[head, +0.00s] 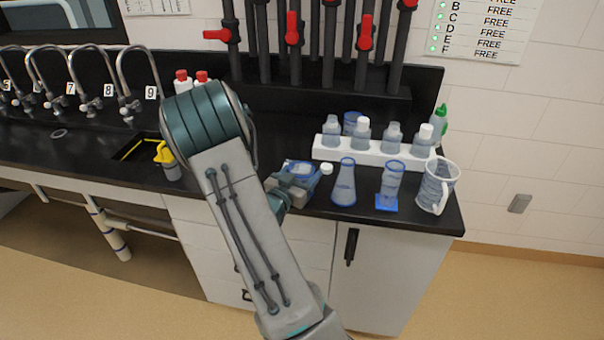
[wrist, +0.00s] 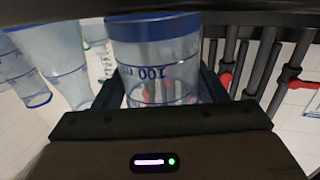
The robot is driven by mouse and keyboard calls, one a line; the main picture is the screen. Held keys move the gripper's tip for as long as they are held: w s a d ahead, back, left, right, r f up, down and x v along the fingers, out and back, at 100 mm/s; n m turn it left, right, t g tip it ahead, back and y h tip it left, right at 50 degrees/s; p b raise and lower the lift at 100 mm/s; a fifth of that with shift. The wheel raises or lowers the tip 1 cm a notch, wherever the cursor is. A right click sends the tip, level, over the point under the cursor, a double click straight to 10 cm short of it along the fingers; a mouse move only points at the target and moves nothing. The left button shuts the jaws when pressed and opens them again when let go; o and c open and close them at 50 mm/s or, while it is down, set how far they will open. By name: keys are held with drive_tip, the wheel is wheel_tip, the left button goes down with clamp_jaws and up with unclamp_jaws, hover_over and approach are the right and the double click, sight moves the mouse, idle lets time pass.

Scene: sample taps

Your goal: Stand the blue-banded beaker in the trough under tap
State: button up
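The blue-banded beaker (wrist: 158,62) fills the middle of the wrist view, clear with blue marks and a wide blue band; that view looks upside down. My gripper (wrist: 160,88) has a finger close against each side of it, with no clear gap. In the head view my gripper (head: 300,185) is low at the counter's front, with the beaker (head: 299,168) partly hidden by it. I cannot tell whether the beaker touches the counter. Taps labelled 7, 8 and 9 (head: 125,98) stand at the left. A dark trough opening with a yellow edge (head: 129,151) lies below tap 9, partly hidden.
A yellow-topped bottle (head: 168,162) stands right of the trough. A conical flask (head: 344,185), a tall vessel on a blue base (head: 389,187) and a jug (head: 437,187) stand right of my gripper. Behind them is a white rack (head: 374,157) of bottles. Red-capped bottles (head: 183,80) stand behind my arm.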

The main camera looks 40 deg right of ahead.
drive_tip(key=shift+o, duration=0.9)
drive_tip(key=shift+r+p, duration=0.2)
drive_tip(key=shift+p, duration=0.35)
